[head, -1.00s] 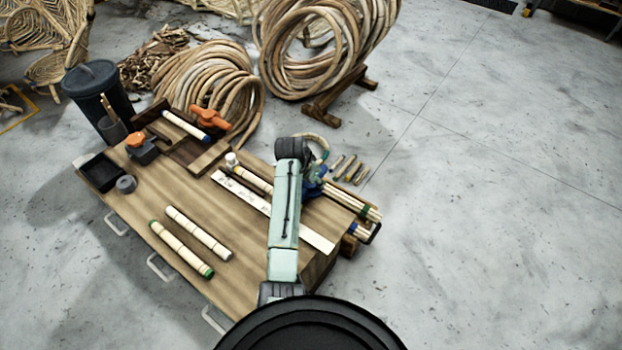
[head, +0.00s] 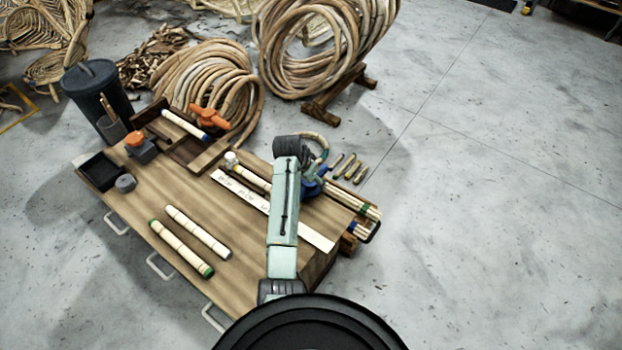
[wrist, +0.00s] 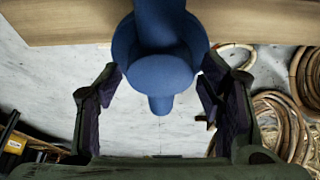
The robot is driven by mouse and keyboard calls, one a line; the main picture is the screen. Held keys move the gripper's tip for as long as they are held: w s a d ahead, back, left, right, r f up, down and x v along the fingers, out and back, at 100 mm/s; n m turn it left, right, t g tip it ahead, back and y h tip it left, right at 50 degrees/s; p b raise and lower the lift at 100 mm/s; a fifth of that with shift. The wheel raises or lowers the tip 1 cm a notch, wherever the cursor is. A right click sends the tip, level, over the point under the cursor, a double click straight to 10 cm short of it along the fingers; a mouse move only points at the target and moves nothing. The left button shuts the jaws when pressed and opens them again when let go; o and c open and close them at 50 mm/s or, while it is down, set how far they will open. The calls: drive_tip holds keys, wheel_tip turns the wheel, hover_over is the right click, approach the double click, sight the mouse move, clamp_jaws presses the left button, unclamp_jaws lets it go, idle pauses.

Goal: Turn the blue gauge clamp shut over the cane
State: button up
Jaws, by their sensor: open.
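The blue gauge clamp (head: 312,187) sits at the far right edge of the workbench, partly hidden by my arm in the head view. In the wrist view the blue clamp (wrist: 158,70) fills the middle, a round blue body with a narrower stub. My gripper (wrist: 160,84) is open, with one dark finger on each side of the clamp and gaps showing. A pale cane (head: 253,180) lies along the white ruler and runs behind my arm. Whether the clamp is over the cane is hidden.
The white ruler strip (head: 240,191) lies on the wooden workbench (head: 190,210). Two cane pieces (head: 182,249) lie at the front. A bundle of canes (head: 350,200) juts out at the right end. Large cane coils (head: 212,85) stand behind. The floor at right is clear.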

drive_tip(key=v, duration=1.2)
idle(0.4)
